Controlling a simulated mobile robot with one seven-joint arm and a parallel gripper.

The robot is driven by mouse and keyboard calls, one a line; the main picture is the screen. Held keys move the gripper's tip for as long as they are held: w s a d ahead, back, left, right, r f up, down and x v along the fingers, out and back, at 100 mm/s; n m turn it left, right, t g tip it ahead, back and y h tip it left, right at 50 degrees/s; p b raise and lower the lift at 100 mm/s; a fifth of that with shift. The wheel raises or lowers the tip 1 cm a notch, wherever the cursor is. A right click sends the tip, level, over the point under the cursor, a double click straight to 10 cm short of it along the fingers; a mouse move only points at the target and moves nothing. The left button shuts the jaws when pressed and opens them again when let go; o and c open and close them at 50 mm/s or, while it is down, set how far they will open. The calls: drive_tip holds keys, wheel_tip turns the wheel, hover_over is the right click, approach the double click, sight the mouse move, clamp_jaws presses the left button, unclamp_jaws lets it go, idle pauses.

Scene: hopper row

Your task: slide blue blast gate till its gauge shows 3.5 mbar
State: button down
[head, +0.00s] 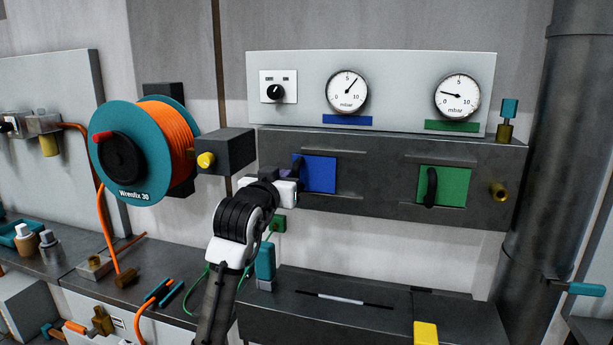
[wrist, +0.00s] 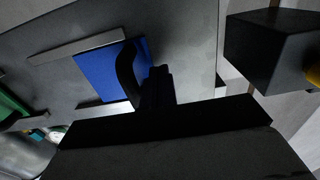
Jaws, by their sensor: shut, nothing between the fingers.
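The blue blast gate (head: 320,175) is a blue plate in the dark duct, with a black handle on its left edge. Its gauge (head: 347,92), above a blue strip, has its needle right of the top 5, at roughly 6 to 7 mbar. My gripper (head: 287,174) is shut and empty at the left side of that handle. In the wrist view the blue gate (wrist: 100,78) and its curved black handle (wrist: 128,75) show, with my closed fingers (wrist: 159,78) close beside the handle. I cannot tell whether they touch it.
A green gate (head: 453,186) with a black handle sits to the right, its gauge (head: 458,97) near 2 mbar. A dark box (head: 226,152) with a yellow knob and a hose reel (head: 130,150) stand left of my gripper. A bench (head: 330,301) runs below.

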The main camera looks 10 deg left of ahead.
sight(311, 174)
drive_tip(key=shift+d, duration=0.1)
drive_tip(key=shift+d, duration=2.6)
drive_tip(key=shift+a, duration=0.1)
drive_tip(key=shift+s+a, duration=0.1)
drive_tip(key=shift+a, duration=0.6)
drive_tip(key=s, duration=0.8)
drive_tip(key=shift+a, duration=0.15)
